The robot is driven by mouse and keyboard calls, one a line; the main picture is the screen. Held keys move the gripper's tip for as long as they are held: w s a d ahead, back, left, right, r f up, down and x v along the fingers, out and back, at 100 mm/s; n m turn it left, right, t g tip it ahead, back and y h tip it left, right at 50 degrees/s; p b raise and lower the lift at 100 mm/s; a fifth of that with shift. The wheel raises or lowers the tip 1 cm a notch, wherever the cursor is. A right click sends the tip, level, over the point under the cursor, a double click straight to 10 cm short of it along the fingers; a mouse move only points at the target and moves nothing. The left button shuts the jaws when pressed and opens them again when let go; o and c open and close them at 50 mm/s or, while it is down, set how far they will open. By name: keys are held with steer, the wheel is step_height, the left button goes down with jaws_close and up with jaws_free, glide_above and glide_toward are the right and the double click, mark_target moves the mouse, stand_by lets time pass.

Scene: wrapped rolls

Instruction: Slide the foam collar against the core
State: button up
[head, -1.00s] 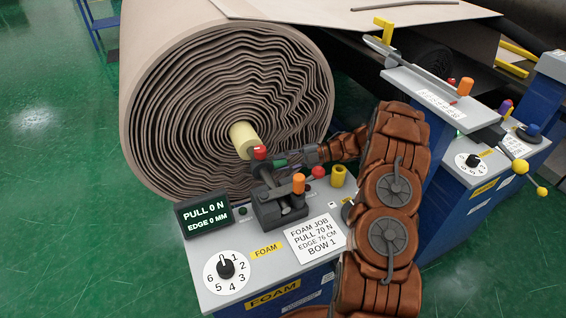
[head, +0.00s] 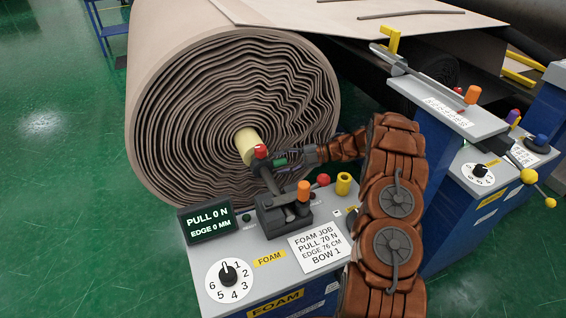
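A pale yellow cylinder (head: 246,146) sticks out of the centre of the large wrapped roll (head: 170,150). I cannot tell whether it is the foam collar or the core; no second part shows apart from it. My gripper (head: 278,161) is in front of the roll, just right of the cylinder. It is at the red-knobbed lever (head: 261,152) of the console labelled FOAM (head: 215,275). A green part shows at its fingers. The fingers are small and partly hidden, so their opening and any hold on the lever are unclear.
The display (head: 206,222) reads PULL 0 N, EDGE 0 MM. An orange-knobbed lever (head: 304,188), a red button (head: 323,180) and a yellow cylinder (head: 343,184) stand on the console. Another console (head: 455,115) is to the right. Green floor is clear at left.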

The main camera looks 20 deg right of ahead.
steer(key=shift+d, duration=0.1)
steer(key=v, duration=1.2)
